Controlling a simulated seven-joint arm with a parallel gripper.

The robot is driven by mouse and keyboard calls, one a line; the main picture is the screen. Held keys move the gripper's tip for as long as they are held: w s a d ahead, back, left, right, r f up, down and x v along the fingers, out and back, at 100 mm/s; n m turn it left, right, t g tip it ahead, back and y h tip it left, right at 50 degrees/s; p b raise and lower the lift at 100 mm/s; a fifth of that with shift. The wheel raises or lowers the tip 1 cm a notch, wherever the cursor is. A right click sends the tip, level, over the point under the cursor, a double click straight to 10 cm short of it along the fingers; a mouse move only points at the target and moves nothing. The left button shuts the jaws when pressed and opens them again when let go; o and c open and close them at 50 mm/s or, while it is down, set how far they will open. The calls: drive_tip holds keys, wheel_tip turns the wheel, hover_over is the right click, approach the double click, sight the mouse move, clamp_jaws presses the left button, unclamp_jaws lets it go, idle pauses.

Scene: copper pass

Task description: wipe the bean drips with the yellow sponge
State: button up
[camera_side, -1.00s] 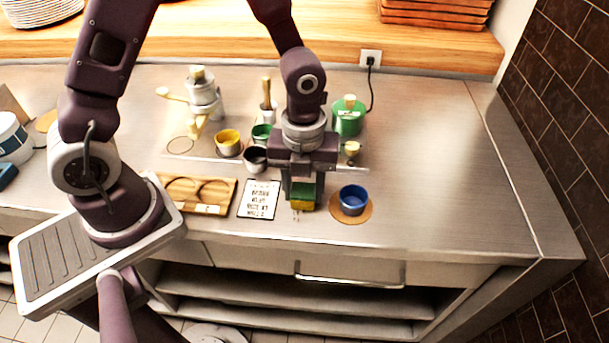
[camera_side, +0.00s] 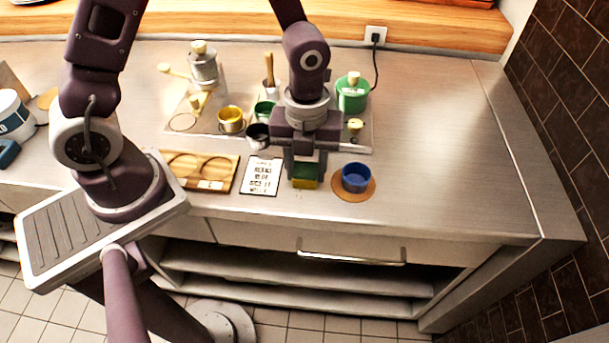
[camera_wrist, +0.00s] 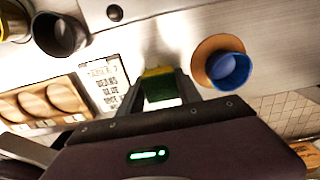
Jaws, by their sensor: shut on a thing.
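My gripper (camera_side: 305,176) is shut on the yellow sponge (camera_side: 305,184), which has a green layer on top. The sponge is low over the steel counter, between the printed card and the blue cup; I cannot tell whether it touches the steel. In the wrist view the sponge (camera_wrist: 159,84) sits between the two fingers. A few tiny dark specks (camera_side: 294,208), likely bean drips, lie on the counter just in front of the sponge. Any drips under the sponge are hidden.
A blue cup (camera_side: 355,178) stands on a round cork coaster (camera_side: 366,193) close to the right. A printed card (camera_side: 261,176) and a wooden tray (camera_side: 229,172) lie to the left. A yellow cup (camera_side: 231,118), dark cup (camera_side: 257,135) and green grinder (camera_side: 352,96) stand behind. The right counter is clear.

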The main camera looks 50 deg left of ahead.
drive_tip(key=shift+w+a, duration=1.1)
drive_tip(key=shift+w, duration=0.05)
drive_tip(key=shift+w+a+r, duration=0.1)
drive_tip(key=shift+r, duration=0.1)
wheel_tip(320, 180, up, 8)
drive_tip(key=shift+f, duration=0.3)
